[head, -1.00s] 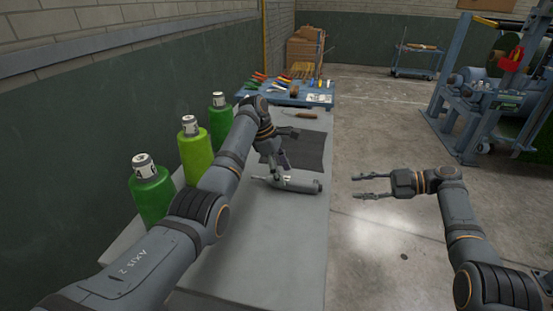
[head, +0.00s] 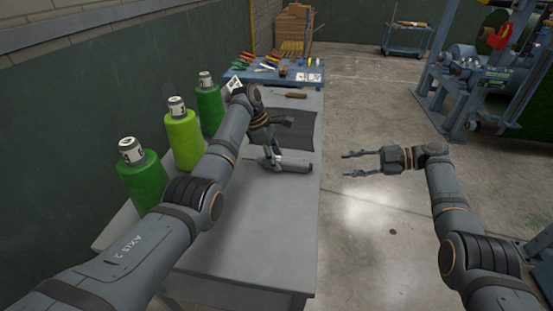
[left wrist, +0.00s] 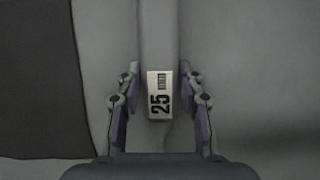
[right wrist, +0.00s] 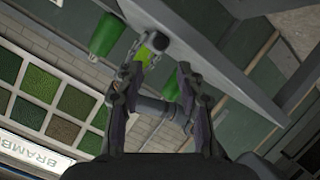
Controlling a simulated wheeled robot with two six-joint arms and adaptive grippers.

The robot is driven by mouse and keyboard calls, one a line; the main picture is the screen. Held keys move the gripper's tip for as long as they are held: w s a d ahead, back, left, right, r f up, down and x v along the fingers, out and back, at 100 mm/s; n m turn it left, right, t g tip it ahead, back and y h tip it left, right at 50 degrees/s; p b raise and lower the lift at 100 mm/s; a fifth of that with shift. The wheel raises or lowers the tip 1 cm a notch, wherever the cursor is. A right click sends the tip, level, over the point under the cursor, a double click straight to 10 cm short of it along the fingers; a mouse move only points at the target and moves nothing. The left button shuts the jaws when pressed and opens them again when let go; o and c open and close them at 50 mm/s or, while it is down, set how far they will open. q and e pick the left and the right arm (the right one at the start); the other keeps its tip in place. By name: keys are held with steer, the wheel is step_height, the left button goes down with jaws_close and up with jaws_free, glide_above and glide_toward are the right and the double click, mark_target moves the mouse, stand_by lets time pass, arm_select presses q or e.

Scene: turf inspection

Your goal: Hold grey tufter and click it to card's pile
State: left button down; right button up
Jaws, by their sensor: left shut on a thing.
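The grey tufter (head: 292,165) lies along the table, its rounded body pointing right. My left gripper (head: 272,160) reaches down over its left part and is shut on it. In the left wrist view the tufter's grey body (left wrist: 159,40) runs between the fingers, with a white label reading 25 (left wrist: 159,95). A dark flat mat (head: 296,132) lies just beyond the tufter; I cannot tell whether it is the card. My right gripper (head: 357,164) is open and empty, out over the floor right of the table. Its spread fingers also show in the right wrist view (right wrist: 158,80).
Several green yarn cones (head: 184,142) stand along the table's left side by the wall. A wooden-handled tool (head: 290,95) lies at the table's far end. A blue bench with hand tools (head: 268,74) stands behind. The near tabletop (head: 255,225) is clear.

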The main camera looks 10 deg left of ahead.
steer(key=shift+f+m, duration=0.25)
steer(key=shift+m, duration=0.15)
steer(key=c, duration=0.4)
steer(key=f+m+t, duration=0.1)
steer(key=m, duration=0.1)
steer(key=f+m+t, duration=0.1)
steer(key=m, duration=0.2)
steer(key=d+f+m+t, duration=0.1)
steer(key=m, duration=0.1)
steer(key=shift+w+f+m+t, duration=0.3)
steer(key=shift+w+f, duration=0.05)
steer(key=shift+f, duration=0.05)
jaws_close()
steer(key=s+d+m+t, duration=0.1)
steer(key=s+m+t, duration=0.3)
steer(key=m, duration=0.8)
steer(key=s+d+m+t+h, duration=0.1)
steer(key=s+m+t, duration=0.3)
steer(key=m, duration=0.9)
steer(key=shift+s+r+t, duration=0.2)
steer(key=shift+s+t, duration=0.1)
steer(key=shift+s, duration=0.2)
